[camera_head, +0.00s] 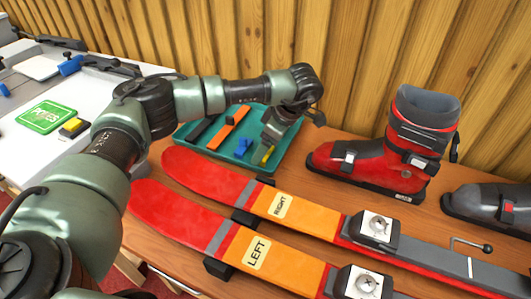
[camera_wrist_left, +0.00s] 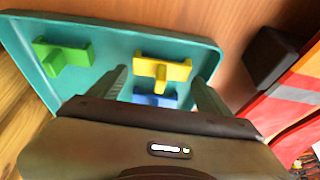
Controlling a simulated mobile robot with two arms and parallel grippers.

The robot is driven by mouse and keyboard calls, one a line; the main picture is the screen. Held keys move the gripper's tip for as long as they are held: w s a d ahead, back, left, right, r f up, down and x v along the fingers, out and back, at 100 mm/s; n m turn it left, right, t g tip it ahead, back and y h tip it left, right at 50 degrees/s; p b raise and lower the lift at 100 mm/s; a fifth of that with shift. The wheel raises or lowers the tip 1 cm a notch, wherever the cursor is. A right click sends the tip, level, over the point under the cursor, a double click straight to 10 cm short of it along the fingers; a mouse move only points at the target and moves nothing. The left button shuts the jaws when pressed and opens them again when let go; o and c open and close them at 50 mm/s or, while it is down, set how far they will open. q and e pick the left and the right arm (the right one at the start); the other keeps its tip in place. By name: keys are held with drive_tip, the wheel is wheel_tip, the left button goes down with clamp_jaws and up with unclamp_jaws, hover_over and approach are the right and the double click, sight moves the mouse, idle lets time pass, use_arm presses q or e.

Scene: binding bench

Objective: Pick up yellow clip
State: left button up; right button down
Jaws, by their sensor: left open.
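The yellow clip (camera_wrist_left: 163,70) lies in the teal tray (camera_wrist_left: 207,47). Part of it also shows in the head view (camera_head: 267,155), just below my left gripper. My left gripper (camera_wrist_left: 160,76) is open and points down into the tray, one finger on each side of the yellow clip. I cannot tell whether the fingers touch it. A blue clip (camera_wrist_left: 155,100) lies close beside the yellow one, partly hidden by my gripper body. A green clip (camera_wrist_left: 63,55) lies farther left in the wrist view. My right gripper is not in view.
The tray also holds an orange bar (camera_head: 228,128) and a dark bar (camera_head: 202,127). A red ski boot (camera_head: 365,160) stands right of the tray. Two skis (camera_head: 225,182) lie in front. A wooden wall (camera_head: 230,45) rises behind.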

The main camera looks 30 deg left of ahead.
use_arm(q)
drive_tip(key=c, duration=1.1)
